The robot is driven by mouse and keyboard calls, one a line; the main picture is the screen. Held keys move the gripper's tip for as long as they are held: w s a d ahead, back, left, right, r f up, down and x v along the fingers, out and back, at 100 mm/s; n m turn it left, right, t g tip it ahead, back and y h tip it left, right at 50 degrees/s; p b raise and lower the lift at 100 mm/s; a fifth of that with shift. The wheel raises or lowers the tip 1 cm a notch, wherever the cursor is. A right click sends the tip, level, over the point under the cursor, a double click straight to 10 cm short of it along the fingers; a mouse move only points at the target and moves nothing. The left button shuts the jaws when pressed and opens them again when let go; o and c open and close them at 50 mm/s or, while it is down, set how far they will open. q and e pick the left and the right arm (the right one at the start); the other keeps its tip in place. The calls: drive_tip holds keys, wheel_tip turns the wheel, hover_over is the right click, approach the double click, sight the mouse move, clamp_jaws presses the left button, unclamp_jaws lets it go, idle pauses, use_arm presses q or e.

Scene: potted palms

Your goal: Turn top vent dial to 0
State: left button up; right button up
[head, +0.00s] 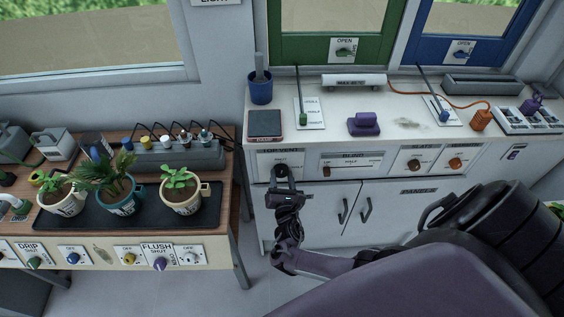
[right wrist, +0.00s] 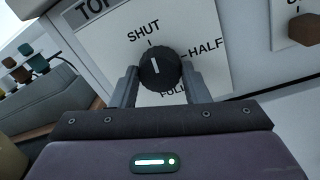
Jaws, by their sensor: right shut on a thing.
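The top vent dial (right wrist: 160,69) is a dark round ribbed knob with a white line on its face. It sits on a white plate (right wrist: 100,52) marked SHUT, HALF and FULL; I see no 0 on it. The white line points up, roughly toward the SHUT tick. My right gripper (head: 283,178) is at the left end of the white counter's front panel, and its fingers (right wrist: 160,84) are shut on the dial from both sides. In the head view the gripper mostly hides the dial. My left gripper is not in view.
The white counter (head: 395,118) has a slider panel (head: 352,164) and orange-brown knobs (head: 455,163) to the right of the dial. A wooden bench (head: 225,175) with potted plants (head: 120,188) stands to the left. Cabinet handles (head: 366,209) stick out below.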

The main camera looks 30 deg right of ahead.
drive_tip(key=shift+n, duration=0.8)
drive_tip(key=o, duration=1)
drive_tip(key=shift+c, duration=0.2)
drive_tip(key=p+v, duration=0.1)
drive_tip(key=v, duration=0.6)
drive_tip(key=shift+s+a, duration=0.2)
drive_tip(key=shift+s, duration=0.1)
drive_tip(key=shift+f, duration=0.1)
